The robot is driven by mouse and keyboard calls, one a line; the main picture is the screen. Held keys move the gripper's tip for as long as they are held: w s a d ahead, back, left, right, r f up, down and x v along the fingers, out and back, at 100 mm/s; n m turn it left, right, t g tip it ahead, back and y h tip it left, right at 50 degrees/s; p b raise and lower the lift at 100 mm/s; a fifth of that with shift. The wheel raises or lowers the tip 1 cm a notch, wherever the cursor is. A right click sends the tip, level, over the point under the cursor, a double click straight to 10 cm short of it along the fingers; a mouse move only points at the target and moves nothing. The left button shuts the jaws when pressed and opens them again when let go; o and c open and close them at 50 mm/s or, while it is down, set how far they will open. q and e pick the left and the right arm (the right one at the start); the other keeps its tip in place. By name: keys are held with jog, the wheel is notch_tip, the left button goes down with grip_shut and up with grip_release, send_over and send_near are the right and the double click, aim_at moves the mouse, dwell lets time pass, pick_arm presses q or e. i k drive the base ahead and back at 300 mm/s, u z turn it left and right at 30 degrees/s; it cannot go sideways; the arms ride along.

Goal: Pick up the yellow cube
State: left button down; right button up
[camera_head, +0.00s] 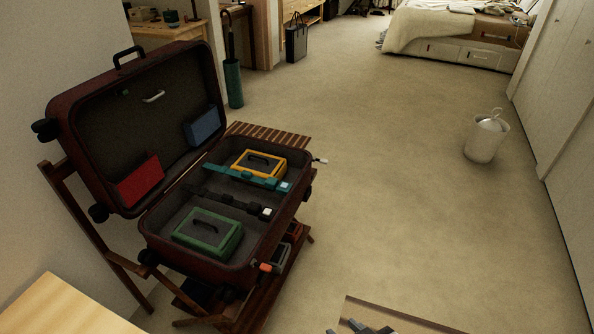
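The only yellow thing I can make out is a flat yellow-edged box (273,170) with a dark top and handle, more a low case than a cube. It lies in the far part of the open dark red suitcase's base (160,238). A teal strap (232,173) with a pale buckle runs across the suitcase just in front of it.
The raised lid holds a red (140,182) and a blue item (203,128). A wooden rack (130,268) supports the suitcase. A white bin (482,143) stands right; the middle floor is clear.

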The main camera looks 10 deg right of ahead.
aim_at(262, 165)
jog(key=z, duration=1.3)
jog(key=i, duration=3.2)
jog(key=u, duration=4.1)
jog(key=i, duration=0.45)
jog(key=z, duration=0.05)
